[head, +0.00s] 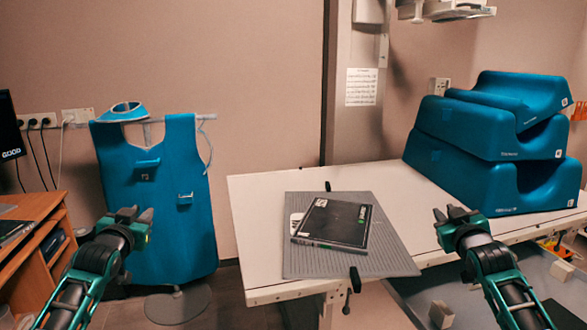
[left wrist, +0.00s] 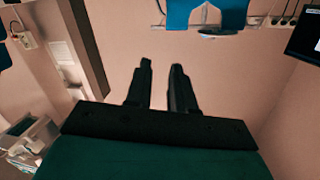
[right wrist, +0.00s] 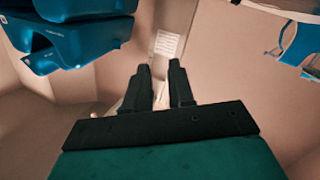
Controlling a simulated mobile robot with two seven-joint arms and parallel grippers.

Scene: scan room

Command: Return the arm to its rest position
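My left arm comes in from the left in the head view, and its gripper (head: 136,214) is raised in front of the blue apron. In the left wrist view its two dark fingers (left wrist: 161,66) stand apart with an empty gap between them. My right gripper (head: 448,213) is in front of the right part of the white table. In the right wrist view its fingers (right wrist: 159,64) are also apart, with nothing between them. Both arms point forward, one on each side, and neither gripper visibly holds anything.
A white table (head: 262,192) carries a grey ribbed mat (head: 390,258) with a black flat panel (head: 333,222) on it. Blue stacked cushions (head: 480,165) stand at the right. A blue apron (head: 165,225) hangs at the wall. A wooden desk (head: 35,204) is at the far left.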

